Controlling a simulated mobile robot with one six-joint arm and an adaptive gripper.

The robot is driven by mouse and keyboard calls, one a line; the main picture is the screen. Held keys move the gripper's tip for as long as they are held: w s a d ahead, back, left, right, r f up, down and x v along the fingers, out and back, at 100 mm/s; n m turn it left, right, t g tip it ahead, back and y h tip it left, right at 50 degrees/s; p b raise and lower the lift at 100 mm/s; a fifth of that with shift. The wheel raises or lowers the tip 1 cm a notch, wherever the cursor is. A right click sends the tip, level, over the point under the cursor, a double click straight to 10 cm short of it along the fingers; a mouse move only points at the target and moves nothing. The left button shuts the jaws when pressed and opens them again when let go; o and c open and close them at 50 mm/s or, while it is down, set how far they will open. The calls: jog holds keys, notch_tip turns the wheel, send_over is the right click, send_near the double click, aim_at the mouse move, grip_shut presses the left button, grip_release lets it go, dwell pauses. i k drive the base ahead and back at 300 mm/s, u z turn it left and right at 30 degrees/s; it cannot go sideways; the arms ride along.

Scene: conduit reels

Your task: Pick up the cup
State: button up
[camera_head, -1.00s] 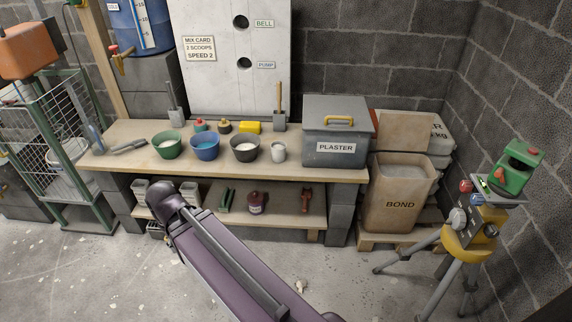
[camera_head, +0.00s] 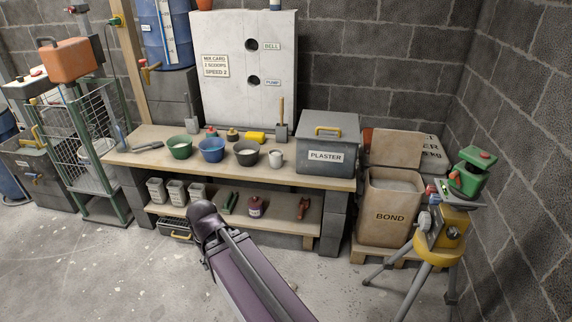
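A small white cup (camera_head: 276,159) stands upright on the wooden workbench (camera_head: 318,181). It is between a dark grey bowl (camera_head: 246,153) and the grey plaster box (camera_head: 327,143). My arm reaches in from the bottom of the view, in front of the bench and below the cup. My gripper itself does not show, so I cannot see its fingers or whether it holds anything.
A blue bowl (camera_head: 211,150) and a green bowl (camera_head: 180,147) stand left of the grey bowl. A scoop (camera_head: 281,130) is behind the cup. The floor at left front is clear.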

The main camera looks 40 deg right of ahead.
aim_at(276, 159)
jog(key=z, duration=0.95)
jog(key=i, duration=0.95)
